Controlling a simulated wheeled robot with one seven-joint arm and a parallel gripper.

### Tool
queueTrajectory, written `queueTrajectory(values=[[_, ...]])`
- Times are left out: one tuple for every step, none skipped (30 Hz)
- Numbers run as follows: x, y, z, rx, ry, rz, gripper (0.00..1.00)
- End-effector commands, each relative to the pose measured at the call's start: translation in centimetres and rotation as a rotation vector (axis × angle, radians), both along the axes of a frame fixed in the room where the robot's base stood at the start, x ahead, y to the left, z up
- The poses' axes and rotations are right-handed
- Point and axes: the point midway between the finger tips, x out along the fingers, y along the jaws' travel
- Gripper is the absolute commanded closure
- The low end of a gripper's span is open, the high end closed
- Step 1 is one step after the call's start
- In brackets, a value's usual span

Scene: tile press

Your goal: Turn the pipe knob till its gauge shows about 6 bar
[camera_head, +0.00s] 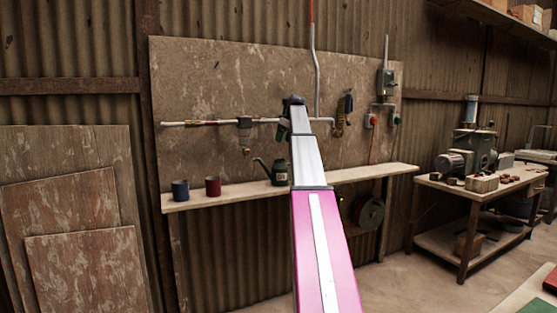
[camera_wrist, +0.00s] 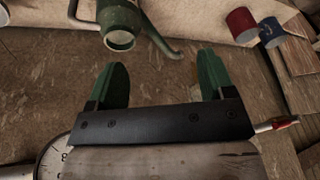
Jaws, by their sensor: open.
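My gripper (camera_wrist: 162,66) is open in the wrist view, its two green fingers apart with bare board showing between them. The gauge is not visible there.
A shelf (camera_head: 235,194) below the pipe bears a blue mug (camera_head: 180,190), a red mug (camera_head: 213,186) and a green oil can (camera_head: 279,173). A fitting (camera_head: 244,134) hangs from the pipe left of my arm. A workbench (camera_head: 470,190) stands at right.

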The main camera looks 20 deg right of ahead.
Motion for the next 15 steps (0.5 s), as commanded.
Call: queueTrajectory(values=[[-0.3, 0.5, -1.0, 0.001, 0.004, -0.005, 0.24], [-0.3, 0.7, -1.4, 0.000, 0.007, -0.009, 0.24], [-0.3, 1.0, -2.1, 0.000, 0.010, -0.013, 0.24], [-0.4, 1.3, -2.6, 0.001, 0.012, -0.017, 0.24], [-0.4, 1.5, -3.1, 0.000, 0.015, -0.020, 0.24], [-0.5, 1.8, -3.7, 0.001, 0.018, -0.026, 0.24], [-0.6, 2.0, -4.2, 0.001, 0.019, -0.030, 0.24], [-0.7, 2.2, -4.6, 0.001, 0.022, -0.033, 0.24], [-0.8, 2.5, -5.2, 0.001, 0.025, -0.038, 0.24], [-0.8, 2.7, -5.7, 0.001, 0.027, -0.041, 0.24], [-0.9, 2.8, -6.1, 0.000, 0.029, -0.045, 0.24], [-0.9, 3.1, -6.7, 0.000, 0.032, -0.050, 0.24], [-1.0, 3.2, -7.0, 0.000, 0.034, -0.054, 0.24], [-1.0, 3.4, -7.4, -0.001, 0.035, -0.057, 0.24], [-1.1, 3.6, -7.7, 0.000, 0.036, -0.059, 0.24]])
